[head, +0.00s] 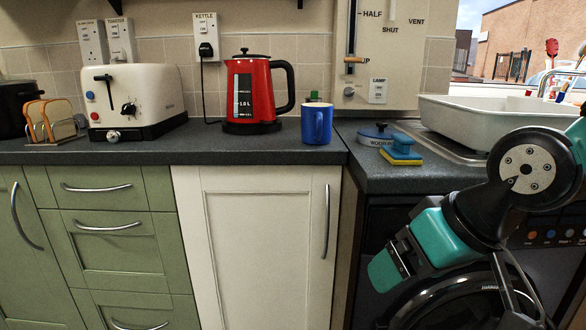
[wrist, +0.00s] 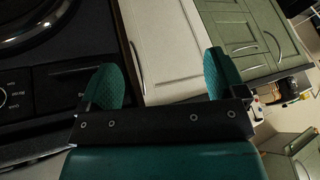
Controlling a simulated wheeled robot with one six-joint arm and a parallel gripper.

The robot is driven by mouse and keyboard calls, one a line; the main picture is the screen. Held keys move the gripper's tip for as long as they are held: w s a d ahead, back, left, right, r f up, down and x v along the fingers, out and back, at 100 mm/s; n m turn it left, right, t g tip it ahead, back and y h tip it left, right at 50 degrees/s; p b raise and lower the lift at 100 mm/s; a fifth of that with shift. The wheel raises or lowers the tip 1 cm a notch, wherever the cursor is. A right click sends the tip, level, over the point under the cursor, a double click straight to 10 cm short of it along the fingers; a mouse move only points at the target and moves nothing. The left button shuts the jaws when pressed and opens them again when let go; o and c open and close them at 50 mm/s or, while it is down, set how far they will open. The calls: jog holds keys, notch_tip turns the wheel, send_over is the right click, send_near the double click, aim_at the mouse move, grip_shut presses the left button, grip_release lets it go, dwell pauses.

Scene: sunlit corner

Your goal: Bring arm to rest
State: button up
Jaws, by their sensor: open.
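My arm is folded at the right of the head view, in front of the dark washing machine. My gripper (head: 391,264) hangs below the counter's height there, pointing down and left. In the wrist view my gripper (wrist: 165,82) shows two teal fingers spread wide apart with nothing between them. Beyond the fingers are the cream cupboard door (wrist: 168,40) and green cabinet fronts (wrist: 243,36). In the head view the far finger is partly hidden behind the near parts of my gripper.
The dark counter (head: 270,152) bears a toaster (head: 135,95), a toast rack (head: 52,122), a red kettle (head: 252,92), a blue mug (head: 317,124), a blue lidded dish (head: 378,133), a sponge (head: 401,157) and a white basin (head: 480,120). The washing machine (head: 385,215) stands close behind my gripper.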

jog(key=s+f+n+g, duration=0.3)
jog(key=s+g, duration=0.1)
jog(key=s, duration=0.7)
notch_tip(320, 180, up, 26)
jog(key=p, duration=2.5)
jog(key=shift+w+d, duration=0.15)
jog(key=shift+w, duration=0.2)
jog(key=shift+r, duration=0.1)
dwell(0.8)
